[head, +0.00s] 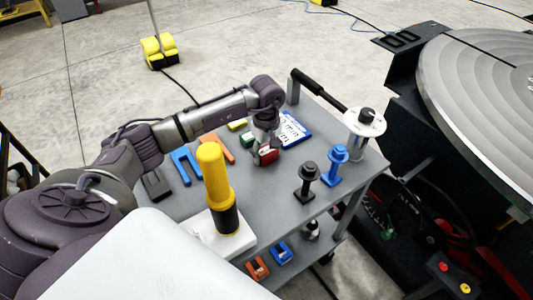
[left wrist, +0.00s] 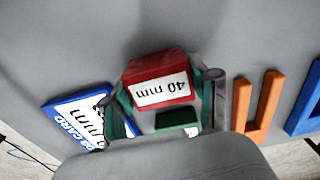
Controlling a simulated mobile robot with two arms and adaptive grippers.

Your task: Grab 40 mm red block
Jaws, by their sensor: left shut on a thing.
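The red block (head: 268,155), labelled "40 mm", is between the fingers of my left gripper (head: 264,150). In the left wrist view the red block (left wrist: 150,68) shows its white label towards the camera, and the fingers of my left gripper (left wrist: 163,88) are shut on its two sides. Whether the block touches the table top is hard to tell. My right gripper is not in view.
A green block (head: 247,140) lies close by on the grey cart (head: 270,197). A blue-edged card (head: 293,129) is right of the gripper, orange (head: 216,147) and blue (head: 186,166) U-shaped pieces left. Black (head: 307,180) and blue (head: 335,164) posts and a yellow-black cylinder (head: 217,185) stand nearer.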

